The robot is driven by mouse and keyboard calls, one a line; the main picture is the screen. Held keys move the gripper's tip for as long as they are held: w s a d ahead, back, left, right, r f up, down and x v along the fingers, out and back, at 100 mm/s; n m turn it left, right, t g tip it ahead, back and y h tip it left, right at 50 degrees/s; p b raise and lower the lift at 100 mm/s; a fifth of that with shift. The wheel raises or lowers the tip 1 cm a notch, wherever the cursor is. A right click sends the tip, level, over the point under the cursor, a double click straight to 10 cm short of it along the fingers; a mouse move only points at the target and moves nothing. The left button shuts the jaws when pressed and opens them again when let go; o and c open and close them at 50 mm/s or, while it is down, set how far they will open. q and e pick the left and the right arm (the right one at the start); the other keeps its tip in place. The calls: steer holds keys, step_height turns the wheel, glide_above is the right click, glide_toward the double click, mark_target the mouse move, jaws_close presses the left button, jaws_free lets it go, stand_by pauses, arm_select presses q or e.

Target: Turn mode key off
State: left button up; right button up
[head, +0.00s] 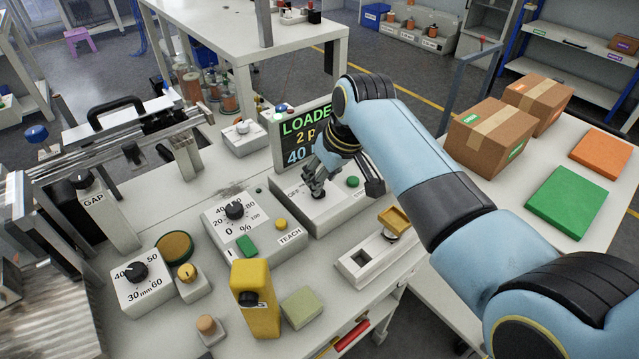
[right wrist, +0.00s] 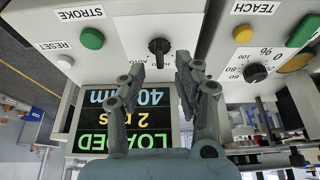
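The mode key is a small black knob (right wrist: 159,46) on a white panel box, seen upside down in the right wrist view. In the head view its box (head: 328,209) bears a partly covered "OFF" label, and my gripper hides much of the knob. My right gripper (head: 317,188) is over this box, pointing down. In the right wrist view the right gripper (right wrist: 160,68) is open, with one finger on each side of the knob's line and the knob just past the fingertips. No contact shows. My left gripper is not in view.
A display (head: 296,135) reading LOADED stands behind the box. A percent dial box (head: 240,225), a yellow post (head: 256,300) and a tray fixture (head: 370,258) stand nearby. Cartons (head: 490,138) are at right.

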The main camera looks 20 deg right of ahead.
steer(key=shift+x, duration=1.6)
steer(key=shift+c, duration=0.4)
steer(key=shift+s, duration=0.1)
jaws_close()
